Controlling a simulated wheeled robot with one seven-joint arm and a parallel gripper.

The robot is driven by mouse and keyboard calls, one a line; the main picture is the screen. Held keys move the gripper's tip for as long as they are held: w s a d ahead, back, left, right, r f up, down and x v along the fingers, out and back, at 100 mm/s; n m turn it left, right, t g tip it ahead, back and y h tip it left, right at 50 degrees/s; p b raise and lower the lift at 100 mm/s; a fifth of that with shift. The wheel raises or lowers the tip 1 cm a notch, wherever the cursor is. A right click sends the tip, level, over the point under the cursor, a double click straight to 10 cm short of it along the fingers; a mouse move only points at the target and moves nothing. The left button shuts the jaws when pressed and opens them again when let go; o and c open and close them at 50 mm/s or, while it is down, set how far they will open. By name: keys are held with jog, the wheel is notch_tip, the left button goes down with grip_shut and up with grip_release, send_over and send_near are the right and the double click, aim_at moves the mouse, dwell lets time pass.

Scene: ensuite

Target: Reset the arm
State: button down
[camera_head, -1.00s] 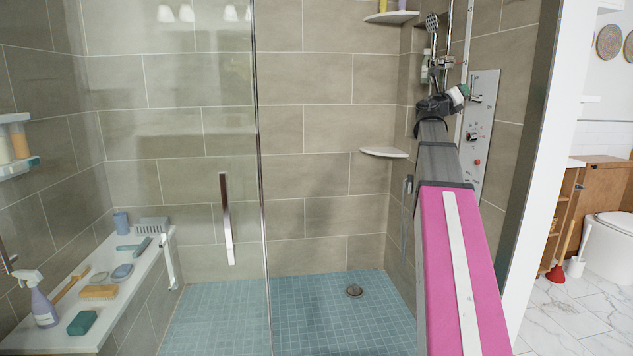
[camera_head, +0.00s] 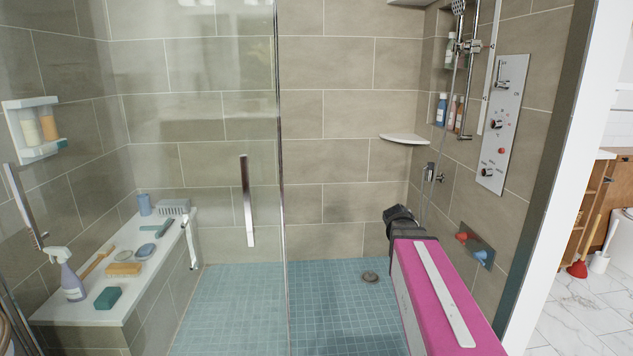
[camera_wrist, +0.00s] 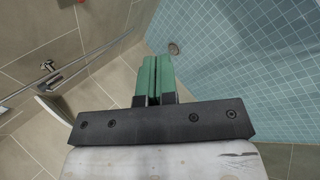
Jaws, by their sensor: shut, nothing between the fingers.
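My pink arm (camera_head: 432,290) reaches forward from the lower right in the head view, over the blue tiled shower floor. Its dark far end (camera_head: 400,216) is low in front of the back wall, and the fingers cannot be made out there. In the wrist view my gripper (camera_wrist: 156,62) shows two green fingers pressed together, with nothing between them. Beyond the fingers are the wall tiles and the blue floor with its round drain (camera_wrist: 173,48).
A glass panel with a handle (camera_head: 246,200) stands left of my arm. A bench (camera_head: 75,338) holds bottles, brushes and soaps.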

jog(key=s+a+f+m+g+y, duration=0.4)
jog(key=s+a+f+m, duration=0.5)
jog(key=s+a+f, duration=0.5)
jog(key=shift+s+a+f+y, duration=0.45)
jog(key=shift+f+y, duration=0.5)
jog(key=shift+y, duration=0.25)
